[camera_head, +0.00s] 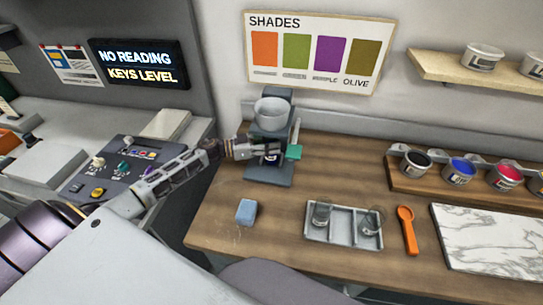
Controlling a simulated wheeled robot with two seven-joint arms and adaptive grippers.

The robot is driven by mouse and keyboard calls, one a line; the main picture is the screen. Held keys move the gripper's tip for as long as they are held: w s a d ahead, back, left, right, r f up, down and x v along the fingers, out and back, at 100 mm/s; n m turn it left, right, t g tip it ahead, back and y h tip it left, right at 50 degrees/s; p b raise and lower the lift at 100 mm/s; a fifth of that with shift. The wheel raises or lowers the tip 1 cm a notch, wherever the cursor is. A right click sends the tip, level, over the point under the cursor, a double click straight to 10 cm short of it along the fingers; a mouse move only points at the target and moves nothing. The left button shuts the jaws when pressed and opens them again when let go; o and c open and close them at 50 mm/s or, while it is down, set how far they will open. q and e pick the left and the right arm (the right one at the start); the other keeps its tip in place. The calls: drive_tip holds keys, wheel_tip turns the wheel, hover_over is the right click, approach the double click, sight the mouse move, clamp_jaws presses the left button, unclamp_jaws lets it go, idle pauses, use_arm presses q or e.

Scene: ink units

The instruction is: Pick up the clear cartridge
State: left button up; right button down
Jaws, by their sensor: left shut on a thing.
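The left gripper (268,149) reaches in from the left to the front of a grey machine (268,175). It is shut on a small dark cartridge-like thing (272,159) there. The fingers hide most of that thing, so I cannot tell whether it is clear or still touches the machine. Two clear cup-like vessels, one at the left (321,215) and one at the right (371,221), stand in a grey divided tray (343,240). The right gripper is not in view.
A green-ended lever (294,152) sits close to the gripper's right. A blue block (246,211), an orange spoon (407,230) and a marble slab (495,240) lie on the wooden counter (215,215). Several ink pots stand on a rack (430,189) at right.

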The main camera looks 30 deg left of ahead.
use_arm(q)
drive_tip(key=shift+r, duration=0.15)
drive_tip(key=shift+c, duration=0.3)
drive_tip(key=r+b+v, duration=0.1)
drive_tip(key=r+v, duration=0.2)
drive_tip(key=v, duration=1.5)
idle(0.7)
drive_tip(key=shift+r, duration=0.1)
idle(0.9)
